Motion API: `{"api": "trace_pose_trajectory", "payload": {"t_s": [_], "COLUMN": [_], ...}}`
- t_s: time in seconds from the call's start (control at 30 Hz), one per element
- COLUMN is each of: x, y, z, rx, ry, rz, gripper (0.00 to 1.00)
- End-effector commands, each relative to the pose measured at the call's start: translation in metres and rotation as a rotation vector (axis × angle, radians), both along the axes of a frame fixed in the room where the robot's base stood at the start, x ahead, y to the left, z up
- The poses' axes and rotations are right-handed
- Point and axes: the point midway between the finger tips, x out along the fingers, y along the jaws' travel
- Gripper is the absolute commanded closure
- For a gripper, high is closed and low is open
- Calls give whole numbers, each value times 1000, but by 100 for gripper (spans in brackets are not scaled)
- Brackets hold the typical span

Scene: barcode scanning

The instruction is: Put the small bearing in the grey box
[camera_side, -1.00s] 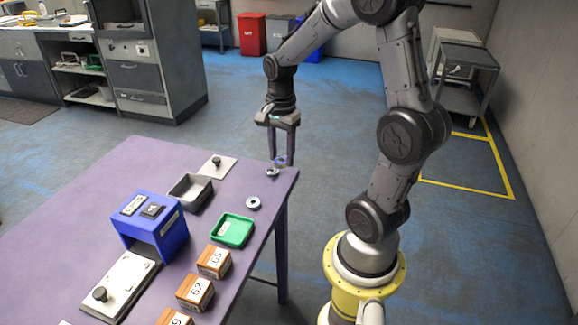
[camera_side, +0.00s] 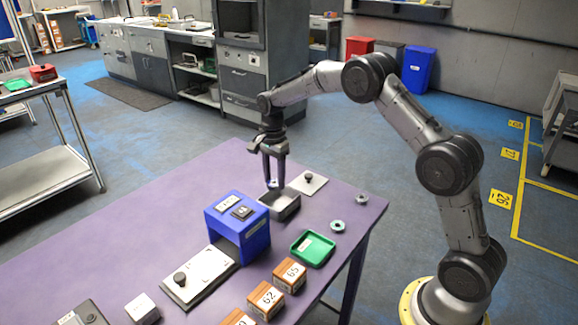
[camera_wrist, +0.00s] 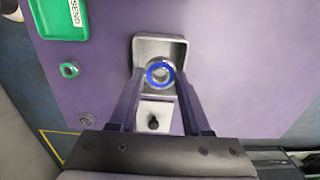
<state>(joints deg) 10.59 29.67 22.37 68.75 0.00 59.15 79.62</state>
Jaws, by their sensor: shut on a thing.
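My gripper (camera_side: 273,181) points down over the grey box (camera_side: 287,208) in the side view. It is shut on a small bearing with a blue ring, which shows between the fingertips in the wrist view (camera_wrist: 160,73). The bearing looks to be above the box's near part, and the open metal-grey box also shows there (camera_wrist: 158,45). The height of the bearing above the box floor is hard to tell.
Two other bearings, one (camera_side: 337,226) and another (camera_side: 361,198), lie on the purple table (camera_side: 150,230). A green tray (camera_side: 313,249), a blue scanner stand (camera_side: 237,222), a plate with a knob (camera_side: 307,183) and several labelled boxes stand around.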

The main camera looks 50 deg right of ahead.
Motion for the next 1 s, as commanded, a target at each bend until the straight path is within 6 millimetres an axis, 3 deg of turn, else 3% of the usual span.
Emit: {"api": "trace_pose_trajectory", "payload": {"t_s": [1.0], "x": [-1], "y": [2], "z": [-78], "rx": [0], "ry": [2], "rz": [4], "gripper": [100]}}
